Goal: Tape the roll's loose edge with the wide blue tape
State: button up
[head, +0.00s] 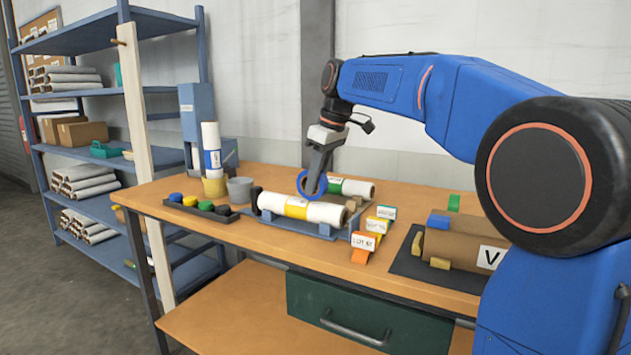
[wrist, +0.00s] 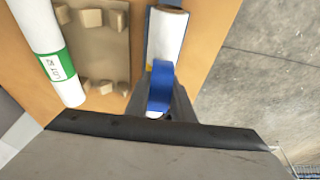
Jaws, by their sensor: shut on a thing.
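The wide blue tape (head: 312,184) is a blue ring held in my gripper (head: 316,180), which is shut on it. In the wrist view the blue tape (wrist: 160,86) is seen edge-on in front of a white roll (wrist: 167,36). In the head view this white roll (head: 325,213) has a yellow band and lies in a blue-grey cradle (head: 290,227) on the bench. The tape is just above or at the roll's back side; I cannot tell whether they touch. The roll's loose edge cannot be made out.
A green-banded roll (head: 352,188) lies behind. Label blocks (head: 365,242) and a brown box (head: 455,246) on a dark mat (head: 412,266) are to the right.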

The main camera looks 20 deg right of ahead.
jog(key=shift+f, duration=0.3)
dwell(0.7)
jog(key=shift+s+d, duration=0.15)
jog(key=shift+s+d, duration=0.3)
jog(key=shift+s+d, duration=0.1)
dwell(0.4)
jog(key=shift+s+d, duration=0.3)
jog(key=shift+d, duration=0.1)
dwell(0.3)
jog(key=shift+s+d, duration=0.3)
jog(key=shift+s, duration=0.1)
jog(key=shift+s+d, duration=0.15)
dwell(0.3)
